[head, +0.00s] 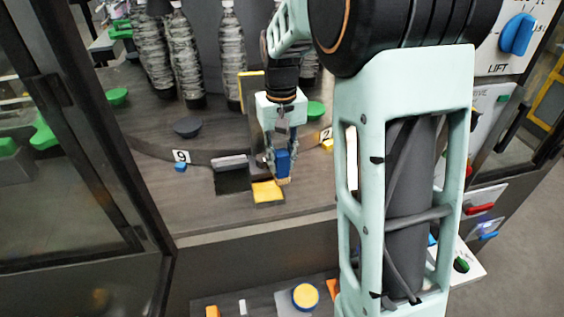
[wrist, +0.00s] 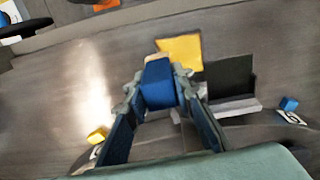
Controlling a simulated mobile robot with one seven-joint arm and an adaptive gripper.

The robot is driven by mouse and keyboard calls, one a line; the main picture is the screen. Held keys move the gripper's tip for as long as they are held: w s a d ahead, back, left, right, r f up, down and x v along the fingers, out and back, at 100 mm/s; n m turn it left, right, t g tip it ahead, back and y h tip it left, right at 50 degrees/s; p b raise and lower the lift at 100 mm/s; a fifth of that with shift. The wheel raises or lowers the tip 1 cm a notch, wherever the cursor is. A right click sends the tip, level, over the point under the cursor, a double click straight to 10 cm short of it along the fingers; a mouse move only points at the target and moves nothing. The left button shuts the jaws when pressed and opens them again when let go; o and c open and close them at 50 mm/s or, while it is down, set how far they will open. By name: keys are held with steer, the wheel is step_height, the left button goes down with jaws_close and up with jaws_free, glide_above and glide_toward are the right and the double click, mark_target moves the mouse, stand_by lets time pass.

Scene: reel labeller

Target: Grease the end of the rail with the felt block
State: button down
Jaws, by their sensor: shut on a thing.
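My gripper (head: 281,165) is shut on a blue block (head: 283,161) with a tan felt end (head: 284,181) pointing down. In the wrist view my gripper (wrist: 160,92) has a finger on each side of the blue block (wrist: 158,86), and its tan end (wrist: 157,59) faces the yellow pad. The yellow pad (head: 265,192) lies on the worktop just left of and below the felt end; contact cannot be told. It also shows in the wrist view (wrist: 182,49). I cannot tell for sure which part is the rail.
A black plate (head: 233,182) with a grey bar (head: 230,163) lies left of the pad. A small blue cube (head: 180,167) sits by a number 9 tag (head: 181,156), a yellow one (head: 327,145) by another tag. Bottles (head: 186,60) stand behind. The front worktop is bare.

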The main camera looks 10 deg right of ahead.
mark_target(282, 152)
steer(key=shift+r+p, duration=1.15)
steer(key=shift+r, duration=1.05)
steer(key=shift+f, duration=0.15)
